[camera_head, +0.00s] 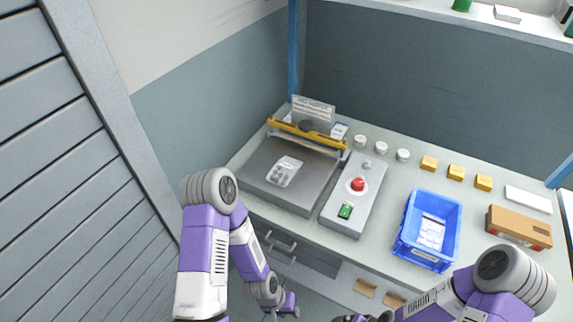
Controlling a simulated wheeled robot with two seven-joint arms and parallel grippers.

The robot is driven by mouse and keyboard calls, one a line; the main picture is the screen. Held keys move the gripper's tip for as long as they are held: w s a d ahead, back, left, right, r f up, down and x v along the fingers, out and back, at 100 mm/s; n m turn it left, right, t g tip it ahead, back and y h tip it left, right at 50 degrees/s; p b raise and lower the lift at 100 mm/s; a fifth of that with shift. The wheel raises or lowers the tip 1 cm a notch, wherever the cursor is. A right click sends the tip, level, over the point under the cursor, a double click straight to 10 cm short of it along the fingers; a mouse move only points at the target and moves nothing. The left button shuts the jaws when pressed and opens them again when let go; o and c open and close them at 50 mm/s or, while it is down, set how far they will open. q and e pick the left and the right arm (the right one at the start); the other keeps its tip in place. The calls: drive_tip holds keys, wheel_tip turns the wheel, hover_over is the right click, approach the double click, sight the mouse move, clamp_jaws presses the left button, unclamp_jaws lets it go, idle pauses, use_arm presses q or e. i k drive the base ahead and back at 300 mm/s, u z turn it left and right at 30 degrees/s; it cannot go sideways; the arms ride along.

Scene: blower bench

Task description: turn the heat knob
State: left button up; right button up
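A grey control box (341,213) lies on the bench just right of the dark flat plate. A small grey knob (367,165), which looks like the heat knob, sits at its far end. A red mushroom button (357,184) is in its middle and a green switch (345,211) near its front end. My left gripper (279,313) hangs low at the bottom edge, in front of the bench and well away from the knob. My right gripper (348,319) is mostly cut off by the bottom edge. The opening of both is too small or hidden to judge.
The dark plate (262,186) carries a clear blister pack (284,171), with a yellow bar (306,135) behind it. White jars (381,147) and yellow blocks (455,172) stand at the back. A blue bin (408,247) and brown box (519,227) are to the right.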

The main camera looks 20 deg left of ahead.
sight(357, 185)
drive_tip(key=u, duration=2)
drive_tip(key=k, duration=1)
drive_tip(key=z, duration=1.15)
drive_tip(key=i, duration=0.55)
